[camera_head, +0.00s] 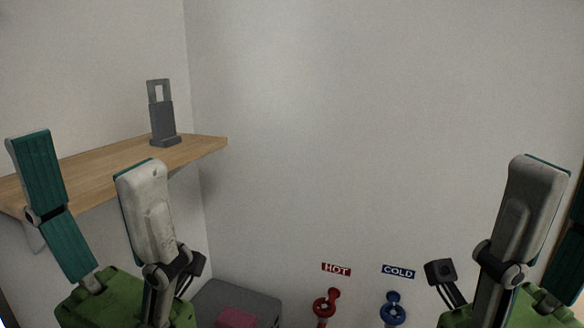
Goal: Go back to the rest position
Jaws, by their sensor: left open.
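My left gripper (84,150) is at the lower left, its two teal and pale grey fingers pointing up and spread apart. It is open, with nothing between the fingers. It appears in front of the wooden shelf in the picture. My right gripper (565,185) is at the lower right, also pointing up. Its outer finger is cut off by the picture's right edge. A gap shows between its fingers, and no object is seen in it.
A wooden shelf (190,150) on the left wall carries a grey upright tool (162,118). Below are a red valve (325,306) under a HOT sign (336,269), a blue valve (393,309) under a COLD sign (398,271), and a grey box (252,302). The middle is bare wall.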

